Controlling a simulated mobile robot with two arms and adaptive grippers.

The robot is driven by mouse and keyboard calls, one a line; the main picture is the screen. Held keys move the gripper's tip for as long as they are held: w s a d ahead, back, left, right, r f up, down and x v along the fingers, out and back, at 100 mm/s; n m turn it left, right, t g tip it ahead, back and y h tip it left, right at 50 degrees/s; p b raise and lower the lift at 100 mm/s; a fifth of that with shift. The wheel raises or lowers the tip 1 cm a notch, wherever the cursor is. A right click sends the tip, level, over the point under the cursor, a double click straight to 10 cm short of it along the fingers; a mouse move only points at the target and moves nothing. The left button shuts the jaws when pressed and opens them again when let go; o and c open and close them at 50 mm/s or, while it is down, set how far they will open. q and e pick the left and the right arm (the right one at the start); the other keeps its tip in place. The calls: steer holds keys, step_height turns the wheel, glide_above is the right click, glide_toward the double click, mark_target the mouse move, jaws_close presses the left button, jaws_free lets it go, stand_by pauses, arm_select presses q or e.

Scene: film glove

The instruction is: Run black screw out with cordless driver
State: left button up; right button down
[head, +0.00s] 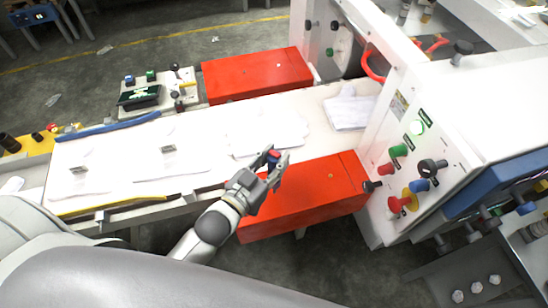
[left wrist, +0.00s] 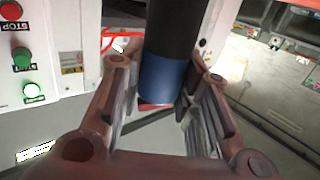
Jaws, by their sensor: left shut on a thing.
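My left gripper (head: 272,170) is above the near red box, close to the white table's edge. It is shut on a small blue, black and red tool (head: 273,157), which looks like the cordless driver. In the left wrist view the tool (left wrist: 165,78) is a black and blue cylinder between the fingers of my left gripper (left wrist: 166,95). A dark knob-like part (head: 370,186) sits low on the white machine's panel, and another dark part (head: 432,167) sits further right. I cannot tell which is the black screw. My right gripper is not in view.
The white machine (head: 400,110) stands to the right with green and red buttons and knobs. Red boxes flank the long white table (head: 190,150): a near one (head: 310,195) and a far one (head: 255,75). Flat white film or gloves (head: 350,110) lie on the table.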

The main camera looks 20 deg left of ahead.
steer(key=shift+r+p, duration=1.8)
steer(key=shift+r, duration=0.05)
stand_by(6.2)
